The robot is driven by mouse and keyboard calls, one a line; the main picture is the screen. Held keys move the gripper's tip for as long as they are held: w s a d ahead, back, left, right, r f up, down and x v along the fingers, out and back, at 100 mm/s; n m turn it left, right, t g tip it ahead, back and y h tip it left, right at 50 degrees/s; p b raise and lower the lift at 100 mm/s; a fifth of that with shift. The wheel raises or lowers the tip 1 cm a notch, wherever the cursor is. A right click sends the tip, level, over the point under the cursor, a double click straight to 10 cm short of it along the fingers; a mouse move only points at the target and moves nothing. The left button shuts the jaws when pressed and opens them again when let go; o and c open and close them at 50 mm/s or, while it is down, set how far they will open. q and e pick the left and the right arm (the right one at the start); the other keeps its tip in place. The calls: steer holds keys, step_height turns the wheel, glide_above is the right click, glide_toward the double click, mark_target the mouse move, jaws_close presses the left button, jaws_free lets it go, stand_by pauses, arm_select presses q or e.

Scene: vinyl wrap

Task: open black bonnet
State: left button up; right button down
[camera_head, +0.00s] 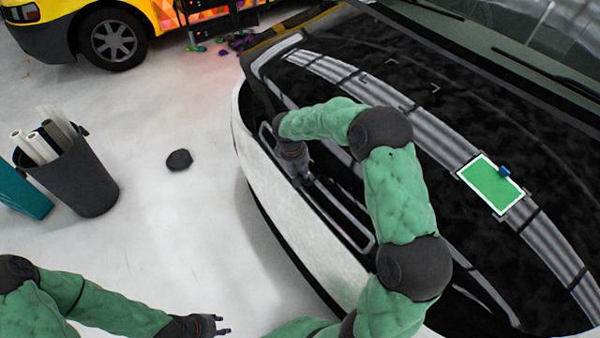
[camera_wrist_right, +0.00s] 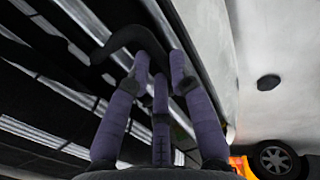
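The black bonnet (camera_head: 340,75), with grey stripes, covers the front of the white car at the right of the head view. It looks down, lying over the car's front. My right gripper (camera_head: 308,182) reaches into the gap at the bonnet's front edge. In the right wrist view its purple fingers (camera_wrist_right: 160,68) stand apart around the end of a curved black hook-like piece (camera_wrist_right: 126,38). Whether they touch it I cannot tell. My left gripper (camera_head: 223,325) is open and empty, low over the floor at the bottom of the head view.
A green card with a blue clip (camera_head: 490,185) lies on the bonnet. The white bumper (camera_head: 285,225) borders the gap. A dark bin with rolls (camera_head: 80,178) stands at left, near a dark lump (camera_head: 179,160). A yellow vehicle (camera_head: 60,30) is behind.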

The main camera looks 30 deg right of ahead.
steer(key=shift+s+a, duration=0.15)
steer(key=shift+a, duration=0.95)
step_height(320, 180, up, 35)
steer(key=d+y+p, duration=0.2)
steer(key=y+p, duration=0.3)
steer(key=p, duration=2)
steer(key=shift+w+d+r, duration=0.15)
steer(key=shift+w+d, duration=0.05)
steer(key=shift+d, duration=0.1)
